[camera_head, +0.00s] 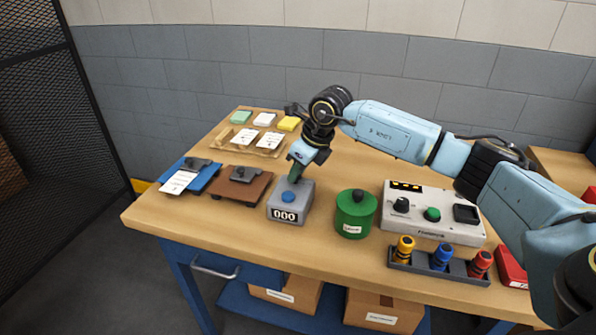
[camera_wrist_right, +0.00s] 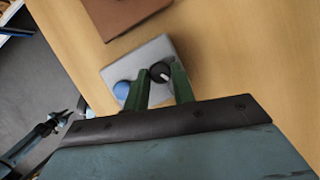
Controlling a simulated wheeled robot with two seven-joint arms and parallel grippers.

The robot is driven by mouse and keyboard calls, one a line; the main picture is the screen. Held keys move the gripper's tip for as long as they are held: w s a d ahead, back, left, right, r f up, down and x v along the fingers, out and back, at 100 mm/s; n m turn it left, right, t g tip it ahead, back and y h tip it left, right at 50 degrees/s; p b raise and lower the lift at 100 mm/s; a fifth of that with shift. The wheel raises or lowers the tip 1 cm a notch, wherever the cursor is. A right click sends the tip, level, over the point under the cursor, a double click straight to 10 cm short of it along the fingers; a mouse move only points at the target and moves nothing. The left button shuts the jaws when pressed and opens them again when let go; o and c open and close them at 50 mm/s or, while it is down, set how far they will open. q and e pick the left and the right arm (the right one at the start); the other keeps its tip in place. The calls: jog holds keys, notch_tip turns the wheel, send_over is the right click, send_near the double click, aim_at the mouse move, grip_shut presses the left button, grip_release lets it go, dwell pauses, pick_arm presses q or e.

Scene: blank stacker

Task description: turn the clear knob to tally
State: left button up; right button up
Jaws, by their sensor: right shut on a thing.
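The tally counter (camera_head: 287,207) is a grey box reading 000 in the head view, with a blue button (camera_head: 288,197) on top. Its black knob with a white mark (camera_wrist_right: 160,72) shows in the wrist view; in the head view it is hidden by the gripper. My right gripper (camera_head: 294,178) reaches down over the counter from behind. Its green fingers (camera_wrist_right: 160,80) stand either side of the knob and are shut on it. A dark gripper, seemingly my left (camera_wrist_right: 64,119), shows small at the left of the wrist view, its jaws unclear.
A brown clipboard-like plate (camera_head: 240,185) lies left of the counter and a green canister (camera_head: 355,214) stands to its right. A control panel (camera_head: 435,213) and a rack of coloured bottles (camera_head: 437,267) are further right. A wooden tray (camera_head: 230,147) lies behind.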

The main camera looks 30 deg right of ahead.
jog(key=n, duration=0.2)
jog(key=n+g+y, duration=0.1)
jog(key=n, duration=0.1)
jog(key=shift+w+d+n+y, duration=0.15)
jog(key=shift+d+n+y, duration=0.05)
jog(key=shift+n+y, duration=0.1)
jog(key=n+g+b, duration=0.1)
jog(key=n, duration=0.2)
jog(key=shift+w+n+y, duration=0.15)
jog(key=shift+n+y, duration=0.15)
jog(key=shift+y, duration=0.1)
jog(key=shift+n+g, duration=0.3)
jog(key=shift+n, duration=0.5)
jog(key=shift+w+n+g+b, duration=0.1)
jog(key=shift+n+g+b, duration=0.3)
jog(key=shift+n, duration=0.6)
pick_arm(q)
jog(key=shift+w+a+f, duration=0.1)
jog(key=shift+a+f, duration=0.85)
jog(key=shift+a, duration=0.05)
pick_arm(e)
jog(key=shift+d, duration=0.1)
pick_arm(q)
jog(key=shift+d, duration=0.2)
pick_arm(e)
jog(key=o, duration=1)
